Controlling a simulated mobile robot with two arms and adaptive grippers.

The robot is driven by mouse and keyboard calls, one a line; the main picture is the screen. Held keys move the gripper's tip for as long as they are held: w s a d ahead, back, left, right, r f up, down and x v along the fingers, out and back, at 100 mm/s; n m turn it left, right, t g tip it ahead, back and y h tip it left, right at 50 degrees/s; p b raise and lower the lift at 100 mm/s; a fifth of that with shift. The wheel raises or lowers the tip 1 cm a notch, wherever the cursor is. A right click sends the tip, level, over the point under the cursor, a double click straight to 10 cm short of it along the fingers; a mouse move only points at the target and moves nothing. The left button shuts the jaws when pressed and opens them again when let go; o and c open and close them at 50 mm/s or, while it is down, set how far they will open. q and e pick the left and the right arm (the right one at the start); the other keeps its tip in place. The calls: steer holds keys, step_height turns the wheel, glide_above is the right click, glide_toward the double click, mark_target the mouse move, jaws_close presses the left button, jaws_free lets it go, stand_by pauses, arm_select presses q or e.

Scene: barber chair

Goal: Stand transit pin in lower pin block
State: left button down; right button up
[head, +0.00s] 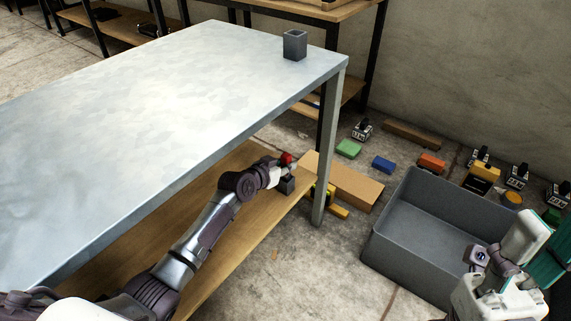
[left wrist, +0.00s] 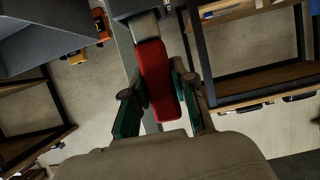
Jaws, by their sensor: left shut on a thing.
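The red transit pin (left wrist: 156,82) is held between the two fingers of my left gripper (left wrist: 158,100), which is shut on it. Its pale grey end (left wrist: 146,28) points at a dark block at the top edge of the left wrist view. In the head view the pin's red part (head: 286,159) shows just above the lower pin block (head: 287,185), a dark block on the wooden lower shelf. I cannot tell whether the pin's end is inside the block or only over it. My right arm is at the lower right; its gripper's opening is unclear.
A grey block (head: 294,46) stands on the metal tabletop (head: 150,90), above the lower shelf (head: 240,235). A table leg (head: 326,150) stands right of the lower block. A large grey bin (head: 390,235), a cardboard box (head: 350,187) and several small items are on the floor.

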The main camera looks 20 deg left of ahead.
arm_select(q)
steer(key=c, duration=0.9)
jaws_free()
steer(key=shift+o, duration=0.2)
steer(key=shift+f, duration=0.1)
steer(key=shift+s, duration=0.1)
steer(key=v, duration=1.2)
